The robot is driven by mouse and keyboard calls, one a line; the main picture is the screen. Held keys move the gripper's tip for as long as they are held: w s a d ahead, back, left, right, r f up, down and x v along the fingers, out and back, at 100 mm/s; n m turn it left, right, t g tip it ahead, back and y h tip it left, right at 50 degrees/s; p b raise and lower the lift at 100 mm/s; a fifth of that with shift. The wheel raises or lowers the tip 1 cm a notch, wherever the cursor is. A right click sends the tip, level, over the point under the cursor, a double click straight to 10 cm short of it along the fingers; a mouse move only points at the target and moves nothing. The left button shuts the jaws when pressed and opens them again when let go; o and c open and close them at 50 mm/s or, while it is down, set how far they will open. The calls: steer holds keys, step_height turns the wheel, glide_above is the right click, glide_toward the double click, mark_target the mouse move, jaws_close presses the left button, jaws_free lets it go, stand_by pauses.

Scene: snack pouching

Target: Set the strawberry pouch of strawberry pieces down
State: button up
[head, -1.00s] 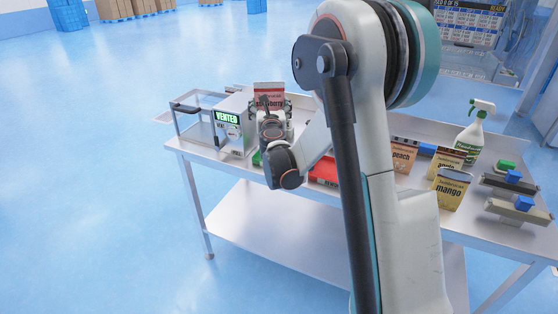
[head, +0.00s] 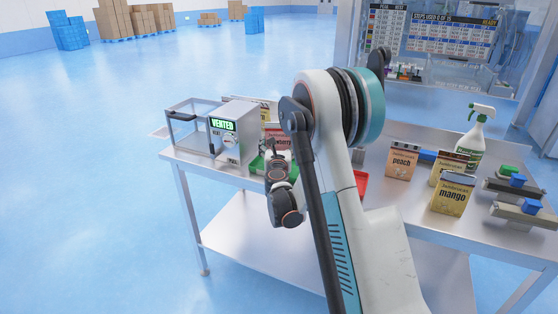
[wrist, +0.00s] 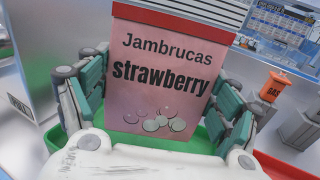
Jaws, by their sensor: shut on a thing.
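The strawberry pouch (wrist: 165,75) is pink with a red-striped top and stands upright in the wrist view. My gripper (wrist: 158,90) is shut on it, with green-padded fingers at its left and right sides. In the head view the pouch (head: 278,136) shows behind my wrist, at the green tray (head: 257,164) on the table. Green tray surface (wrist: 57,138) also shows around and below the pouch in the wrist view. My gripper hides the pouch's bottom, so I cannot tell whether it touches the tray.
A machine reading VENTED (head: 235,140) stands just left of the tray. A red tray (head: 361,182) lies to the right, partly behind my arm. Peach (head: 401,164) and mango (head: 453,193) pouches and a spray bottle (head: 471,140) stand further right.

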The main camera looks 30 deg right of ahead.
steer(key=shift+f+b, duration=0.9)
steer(key=shift+f, duration=1.5)
steer(key=shift+r, duration=0.15)
steer(key=o, duration=1)
